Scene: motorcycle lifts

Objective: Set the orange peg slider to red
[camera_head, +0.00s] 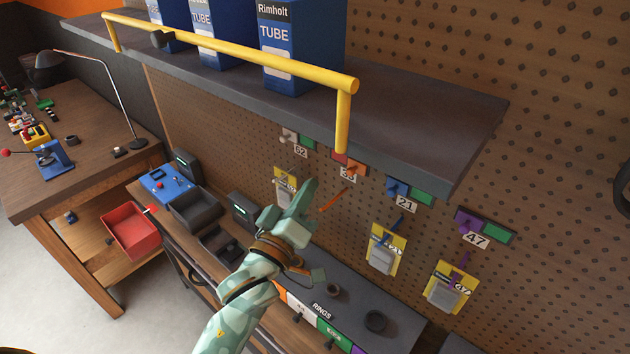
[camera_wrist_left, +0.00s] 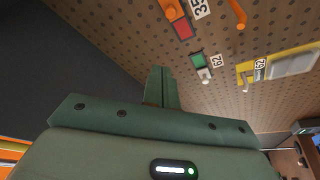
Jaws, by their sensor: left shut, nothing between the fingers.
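The orange peg slider (camera_head: 357,169) sits on the pegboard under the shelf, with a number plate (camera_head: 348,176) below it. A red field (camera_head: 340,157) shows to its left. In the left wrist view the orange slider (camera_wrist_left: 173,9) is at the top, with the red field (camera_wrist_left: 183,28) bare beside it and a plate reading 35 (camera_wrist_left: 199,8). My left gripper (camera_head: 309,187) is shut and empty, below and left of the slider and apart from it; its fingers also show in the wrist view (camera_wrist_left: 158,78). My right gripper is not in view.
The shelf (camera_head: 420,130) with a yellow rail (camera_head: 240,50) overhangs the sliders. An orange peg (camera_head: 333,201) sticks out close by my gripper. White (camera_head: 289,135), blue (camera_head: 397,187) and purple (camera_head: 467,220) sliders flank the orange one. Carded packs hang below.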

